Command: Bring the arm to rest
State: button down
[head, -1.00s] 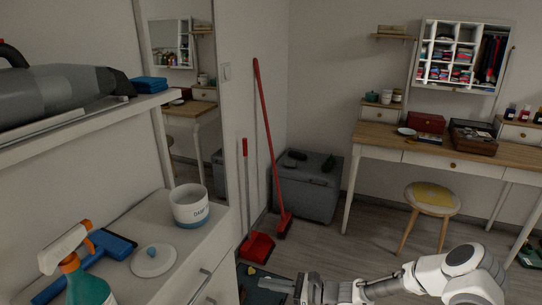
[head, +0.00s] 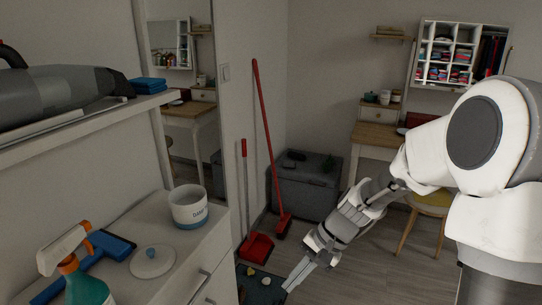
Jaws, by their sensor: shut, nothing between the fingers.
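My arm (head: 480,150) stands raised at the right of the head view and hides much of the desk and stool. My gripper (head: 294,278) points down and to the left, with its fingers together and nothing between them. It hangs over the floor, right of the dark mat, and appears apart from everything around it.
A white dresser (head: 205,258) at the left bears a white pot (head: 188,206), a lid (head: 153,262) and a spray bottle (head: 75,275). A red broom (head: 269,150), a dustpan (head: 257,246) and a grey chest (head: 306,188) stand behind my gripper.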

jog(key=s+d+r+n+t+h, duration=0.3)
jog(key=s+d+r, duration=0.1)
jog(key=s+r, duration=0.45)
jog(key=s+d+r+n+t+h, duration=0.3)
jog(key=s+d+r, duration=0.2)
jog(key=s+r, duration=0.3)
notch_tip(320, 180, up, 15)
jog(key=p, duration=1.4)
jog(key=shift+w+f+t, duration=0.15)
jog(key=shift+w+t, duration=0.15)
jog(key=shift+w, duration=0.1)
